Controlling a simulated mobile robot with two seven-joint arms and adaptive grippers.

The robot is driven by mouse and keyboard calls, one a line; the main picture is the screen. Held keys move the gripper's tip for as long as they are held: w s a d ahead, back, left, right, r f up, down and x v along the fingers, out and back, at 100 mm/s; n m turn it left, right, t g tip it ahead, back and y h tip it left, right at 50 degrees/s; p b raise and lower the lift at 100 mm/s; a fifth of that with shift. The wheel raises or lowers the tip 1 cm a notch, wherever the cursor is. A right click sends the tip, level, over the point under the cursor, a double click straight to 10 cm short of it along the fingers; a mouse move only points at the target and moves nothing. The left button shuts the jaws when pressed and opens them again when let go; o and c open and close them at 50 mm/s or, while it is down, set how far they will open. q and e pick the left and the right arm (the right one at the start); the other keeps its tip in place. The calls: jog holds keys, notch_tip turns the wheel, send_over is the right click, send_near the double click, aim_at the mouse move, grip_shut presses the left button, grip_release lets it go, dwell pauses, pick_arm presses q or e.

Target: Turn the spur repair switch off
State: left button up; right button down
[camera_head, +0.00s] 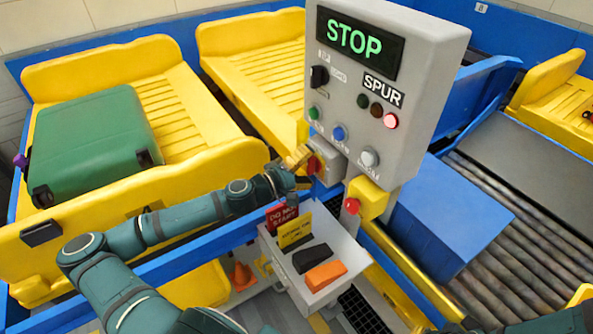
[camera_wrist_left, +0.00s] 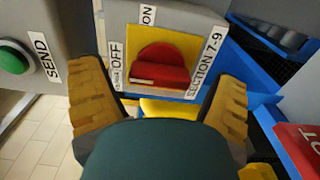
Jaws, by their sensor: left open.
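The repair switch is a red rotary handle (camera_head: 315,165) on a grey box (camera_head: 328,160) below the STOP/SPUR panel. In the left wrist view the red handle (camera_wrist_left: 160,68) sits on a yellow plate (camera_wrist_left: 190,52) marked OFF, ON and SECTION 7-9. I cannot tell for sure which mark the handle points to. My left gripper (camera_head: 298,158) is close in front of the switch. In the wrist view its open fingers (camera_wrist_left: 161,78) stand on either side of the handle, with nothing between them. My right gripper does not clearly show.
The grey control panel (camera_head: 420,50) reads STOP, with a red lamp lit. A red button (camera_head: 351,205) on a yellow box is right of the switch. Below is a tray (camera_head: 345,258) with signs and two blocks. A green suitcase (camera_head: 90,145) lies in a yellow tray at left.

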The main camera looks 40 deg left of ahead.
pick_arm(q)
jog(key=v, duration=1.1)
jog(key=shift+s, duration=0.4)
jog(key=shift+a, duration=0.1)
